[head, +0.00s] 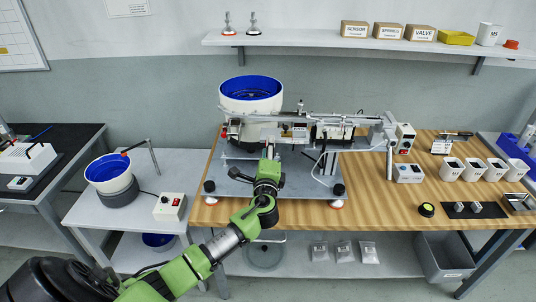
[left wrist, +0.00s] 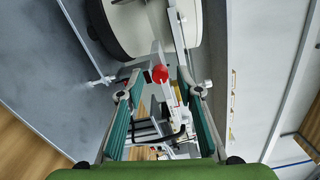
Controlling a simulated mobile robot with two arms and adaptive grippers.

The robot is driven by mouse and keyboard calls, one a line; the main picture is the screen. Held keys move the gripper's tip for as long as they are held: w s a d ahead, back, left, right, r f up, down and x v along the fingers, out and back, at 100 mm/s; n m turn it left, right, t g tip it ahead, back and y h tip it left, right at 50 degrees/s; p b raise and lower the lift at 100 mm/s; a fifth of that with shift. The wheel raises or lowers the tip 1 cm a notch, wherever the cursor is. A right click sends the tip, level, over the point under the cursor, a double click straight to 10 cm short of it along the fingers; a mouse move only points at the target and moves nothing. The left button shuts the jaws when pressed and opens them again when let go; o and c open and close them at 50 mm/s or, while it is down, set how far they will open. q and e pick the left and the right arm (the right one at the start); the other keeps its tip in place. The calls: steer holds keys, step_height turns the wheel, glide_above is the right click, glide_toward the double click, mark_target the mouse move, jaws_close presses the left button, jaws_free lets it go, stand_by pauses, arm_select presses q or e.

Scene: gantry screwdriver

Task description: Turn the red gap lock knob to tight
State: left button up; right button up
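The red knob (left wrist: 160,74) shows in the left wrist view as a small round red cap beside a metal bar of the feeder. My left gripper (left wrist: 159,80) is open, with one teal finger on each side of the knob in the picture. I cannot tell whether the fingertips reach around it or touch it. In the head view my left gripper (head: 269,156) is at the front of the feeder machine, below its track. A small red part (head: 224,134) shows at the track's left end; I cannot tell if it is the same knob. My right gripper is not in view.
The feeder has a white bowl with a blue inside (head: 250,88) and a grey base plate (head: 235,184) on the wooden table (head: 375,205). A control box (head: 404,138) stands at its right end. A smaller bowl (head: 108,172) and a switch box (head: 170,206) are left.

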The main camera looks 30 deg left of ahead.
arm_select(q)
steer(key=v, duration=1.2)
steer(key=shift+a, duration=0.1)
steer(key=s+d+f+n+g+h, duration=0.15)
steer(key=s+f, duration=0.25)
steer(key=f, duration=0.8)
steer(key=s+d+f+g+h, duration=0.1)
steer(key=s+f+g+h, duration=0.2)
steer(key=f, duration=1)
steer(key=s+d+f+n+g+h, duration=0.1)
steer(key=s+f+g, duration=0.25)
steer(key=f, duration=0.85)
steer(key=s+d+f+n+g+h, duration=0.1)
steer(key=s+d+f+n+g, duration=0.1)
steer(key=s+f, duration=0.7)
steer(key=s+d+f+n+g+h, duration=0.1)
steer(key=s+d+f+n+h, duration=0.15)
steer(key=s+f, duration=0.65)
steer(key=s+d+f+n+g, duration=0.1)
steer(key=s+d+f+n, duration=0.1)
steer(key=s, duration=0.8)
steer(key=s+d+f+n+g, duration=0.2)
steer(key=s, duration=0.8)
steer(key=shift+s+f+n+h, duration=0.2)
steer(key=shift+s+n+h, duration=0.1)
steer(key=shift+n, duration=0.1)
